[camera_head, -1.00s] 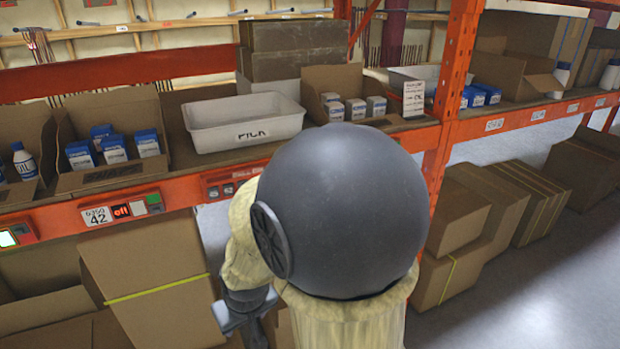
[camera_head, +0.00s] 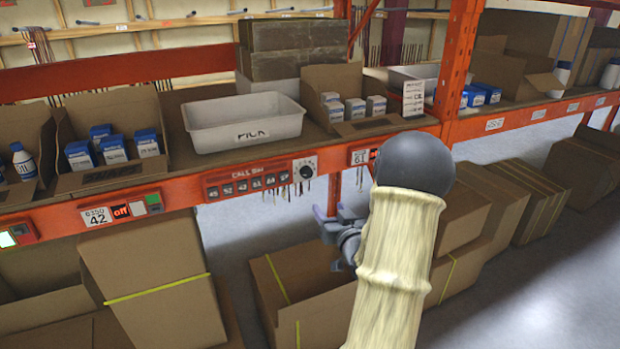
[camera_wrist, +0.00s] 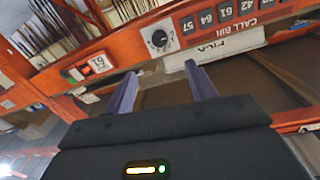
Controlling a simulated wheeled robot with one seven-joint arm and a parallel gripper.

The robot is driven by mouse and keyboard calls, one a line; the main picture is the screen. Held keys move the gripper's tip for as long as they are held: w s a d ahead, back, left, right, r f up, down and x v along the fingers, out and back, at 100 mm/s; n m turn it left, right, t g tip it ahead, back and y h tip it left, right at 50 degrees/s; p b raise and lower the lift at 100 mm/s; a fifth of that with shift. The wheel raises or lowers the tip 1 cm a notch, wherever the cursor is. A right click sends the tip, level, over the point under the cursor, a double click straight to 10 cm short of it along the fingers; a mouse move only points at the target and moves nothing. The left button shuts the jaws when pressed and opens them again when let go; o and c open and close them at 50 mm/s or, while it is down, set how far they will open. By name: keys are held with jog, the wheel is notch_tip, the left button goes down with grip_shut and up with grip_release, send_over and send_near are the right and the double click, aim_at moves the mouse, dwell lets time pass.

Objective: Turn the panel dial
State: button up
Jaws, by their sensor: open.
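The panel dial (camera_head: 305,169) is a small round black knob on a light plate. It sits at the right end of the dark CALL BIN panel (camera_head: 248,180) on the orange shelf beam. In the wrist view the dial (camera_wrist: 159,39) shows upper centre with a pale pointer mark. My gripper (camera_head: 325,220) is below and slightly right of the dial, in front of the beam. In the wrist view its two purple-grey fingers (camera_wrist: 163,80) are spread apart with nothing between them, and the dial lies beyond their tips, untouched.
A white PICK tote (camera_head: 245,135) and open cartons of small boxes (camera_head: 112,148) stand on the shelf above the beam. An orange upright (camera_head: 453,75) rises right of the panel. Cardboard boxes (camera_head: 290,270) stand below. A 61 label unit (camera_head: 362,156) is right of the dial.

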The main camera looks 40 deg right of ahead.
jog(key=shift+s+d+r, duration=0.1)
jog(key=shift+s+r, duration=0.05)
jog(key=shift+r, duration=0.05)
jog(key=p, duration=0.8)
send_near(308, 174)
jog(key=x, duration=0.7)
jog(key=shift+w, duration=0.2)
jog(key=shift+w+d, duration=0.15)
jog(key=shift+w, duration=0.25)
jog(key=c, duration=1)
